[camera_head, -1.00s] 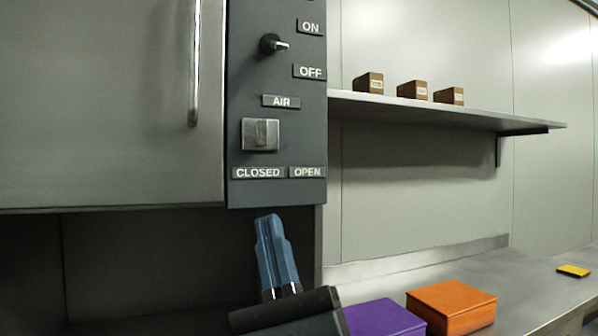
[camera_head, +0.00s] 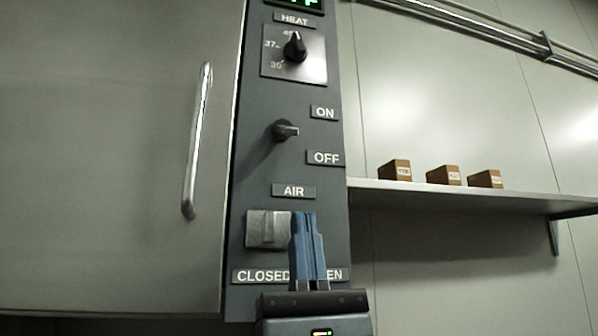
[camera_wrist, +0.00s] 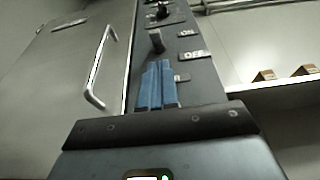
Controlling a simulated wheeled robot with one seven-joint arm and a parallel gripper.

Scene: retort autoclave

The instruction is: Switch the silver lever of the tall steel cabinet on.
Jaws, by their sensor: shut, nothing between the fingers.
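The lever also shows in the wrist view (camera_wrist: 156,41), beyond my fingertips. My gripper (camera_head: 303,216) has its blue fingers together, pointing up, with nothing between them. In the head view it is below the lever and covers part of the CLOSED/OPEN labels. It appears apart from the lever.
A square silver AIR switch (camera_head: 266,229) sits just left of my fingers in the head view. A HEAT dial (camera_head: 295,48) is above the lever. The cabinet's long door handle (camera_head: 197,140) stands out at left. A shelf (camera_head: 440,193) with small brown boxes extends right of the panel.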

